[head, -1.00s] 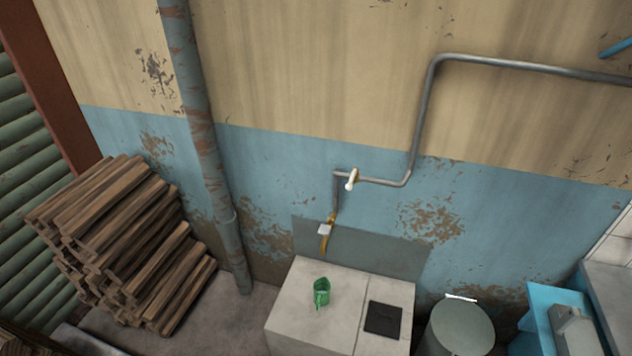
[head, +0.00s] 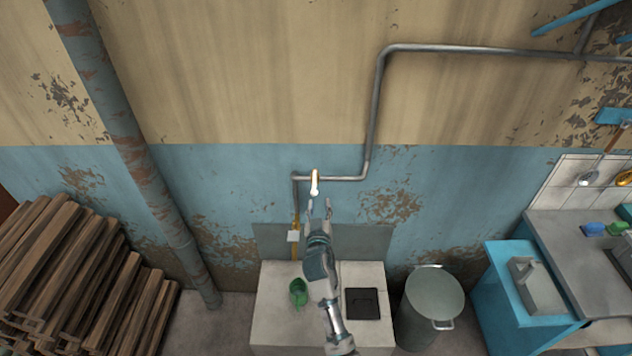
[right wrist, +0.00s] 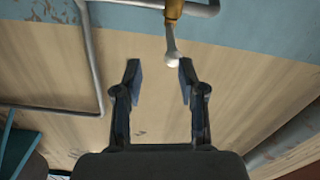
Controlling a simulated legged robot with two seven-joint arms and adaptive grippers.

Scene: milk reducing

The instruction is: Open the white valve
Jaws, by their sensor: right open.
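The white valve handle (head: 315,183) sits on a grey pipe against the blue lower wall, and points downward in the head view. In the right wrist view the white handle (right wrist: 172,52) hangs from a brass fitting (right wrist: 174,10), with its rounded end near the gap between the fingers. My right gripper (head: 318,208) is open and empty, just below the handle in the head view. In the right wrist view its fingers (right wrist: 158,80) are spread apart, and I see no contact with the handle. My left gripper is not in view.
A brass tap (head: 295,225) with a white tag hangs over a pale counter (head: 275,320) holding a green mug (head: 298,292) and a black plate (head: 362,303). A metal bin (head: 432,300) stands right of it. Stacked wood (head: 60,280) lies at left.

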